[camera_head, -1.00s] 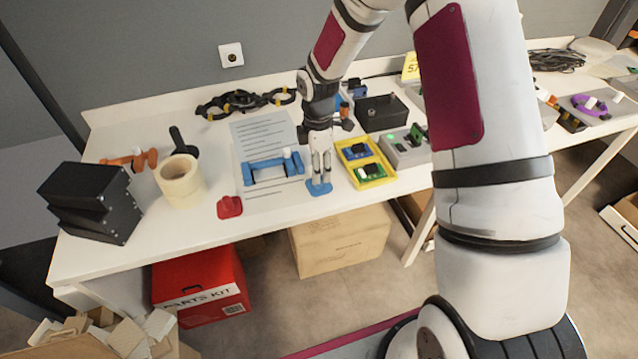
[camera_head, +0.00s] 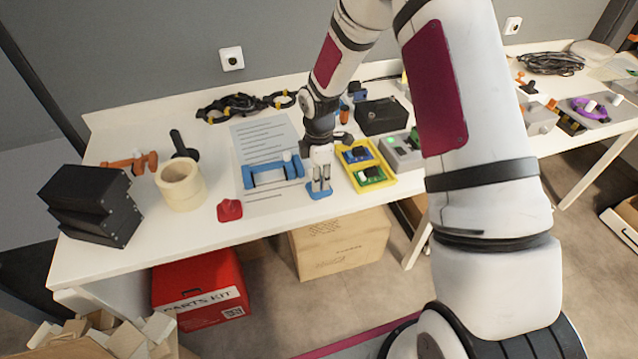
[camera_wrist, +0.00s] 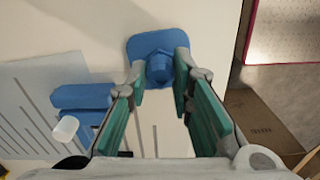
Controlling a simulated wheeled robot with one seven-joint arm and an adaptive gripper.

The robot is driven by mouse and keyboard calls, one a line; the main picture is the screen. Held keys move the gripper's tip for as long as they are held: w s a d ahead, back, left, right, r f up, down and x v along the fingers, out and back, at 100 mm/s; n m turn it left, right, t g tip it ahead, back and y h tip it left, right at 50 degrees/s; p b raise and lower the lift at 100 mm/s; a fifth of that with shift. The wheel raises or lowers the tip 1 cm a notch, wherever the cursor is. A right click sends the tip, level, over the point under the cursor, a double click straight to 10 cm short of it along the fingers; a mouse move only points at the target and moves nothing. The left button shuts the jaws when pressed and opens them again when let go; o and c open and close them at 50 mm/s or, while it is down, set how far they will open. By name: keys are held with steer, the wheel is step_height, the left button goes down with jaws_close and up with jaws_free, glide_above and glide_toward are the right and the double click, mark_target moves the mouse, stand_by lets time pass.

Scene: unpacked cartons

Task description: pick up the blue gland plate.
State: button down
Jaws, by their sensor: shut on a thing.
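The blue gland plate (camera_head: 319,191) is a small rounded plate with a hex gland standing on it, near the table's front edge. In the wrist view the plate (camera_wrist: 138,48) is at the top middle, with its gland between the green finger pads. My gripper (camera_head: 319,180) points down over it, and in the wrist view the fingertips (camera_wrist: 160,72) are shut on the gland. The fingers hide parts of the plate. I cannot tell whether the plate touches the table.
A blue bracket (camera_head: 272,172) lies on the paper sheet (camera_head: 262,135) to the left. A yellow tray (camera_head: 387,184) with small boards stands close on the right. A red part (camera_head: 229,210) and a tape roll (camera_head: 181,184) are farther left.

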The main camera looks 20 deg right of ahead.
steer(key=shift+r, duration=0.6)
step_height(320, 180, up, 2)
steer(key=shift+s+r, duration=0.25)
steer(key=shift+s, duration=0.4)
steer(key=s+a+r, duration=0.1)
steer(key=s, duration=1.3)
steer(key=shift+s+a+r, duration=0.15)
steer(key=shift+s+a, duration=0.05)
steer(key=shift+s, duration=0.15)
